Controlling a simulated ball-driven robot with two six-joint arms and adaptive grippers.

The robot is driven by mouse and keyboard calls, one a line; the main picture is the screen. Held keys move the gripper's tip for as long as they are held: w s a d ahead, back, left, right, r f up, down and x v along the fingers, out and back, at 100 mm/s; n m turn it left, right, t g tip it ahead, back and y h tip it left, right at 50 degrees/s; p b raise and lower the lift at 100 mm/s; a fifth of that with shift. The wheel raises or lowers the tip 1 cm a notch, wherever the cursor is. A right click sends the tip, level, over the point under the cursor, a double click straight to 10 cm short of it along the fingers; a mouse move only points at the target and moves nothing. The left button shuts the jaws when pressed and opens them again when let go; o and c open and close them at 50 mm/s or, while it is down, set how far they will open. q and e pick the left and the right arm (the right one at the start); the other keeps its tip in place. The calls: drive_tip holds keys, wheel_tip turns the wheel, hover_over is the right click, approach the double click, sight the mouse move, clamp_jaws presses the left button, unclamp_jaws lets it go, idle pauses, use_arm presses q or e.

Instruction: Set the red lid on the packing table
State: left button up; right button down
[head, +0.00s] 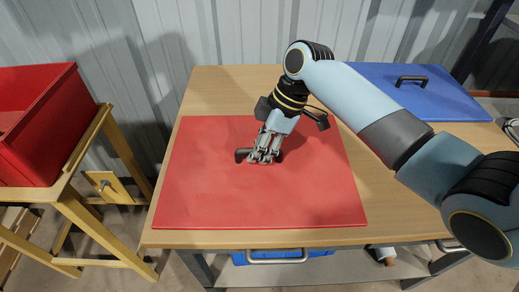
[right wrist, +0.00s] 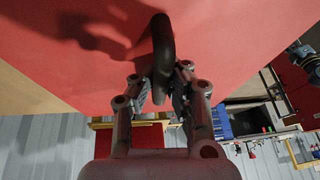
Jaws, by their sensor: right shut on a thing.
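The red lid (head: 200,190) is a flat red panel with a dark handle (head: 242,155) at its middle. In the head view it lies over the left and middle of the wooden packing table (head: 230,80); I cannot tell whether it touches the tabletop. My right gripper (head: 265,157) comes down from above and is shut on the handle. In the right wrist view the dark handle (right wrist: 162,60) stands between the two fingers, with the red lid (right wrist: 225,40) behind it. My left gripper is not in view.
A blue lid (head: 415,95) with a dark handle lies on the table's right part. A red crate (head: 35,125) stands on a wooden stand at the left. A blue container (head: 270,257) shows under the table. Bare tabletop shows behind the red lid.

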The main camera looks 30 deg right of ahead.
drive_tip(key=c, duration=1.4)
unclamp_jaws()
drive_tip(key=v, duration=1.2)
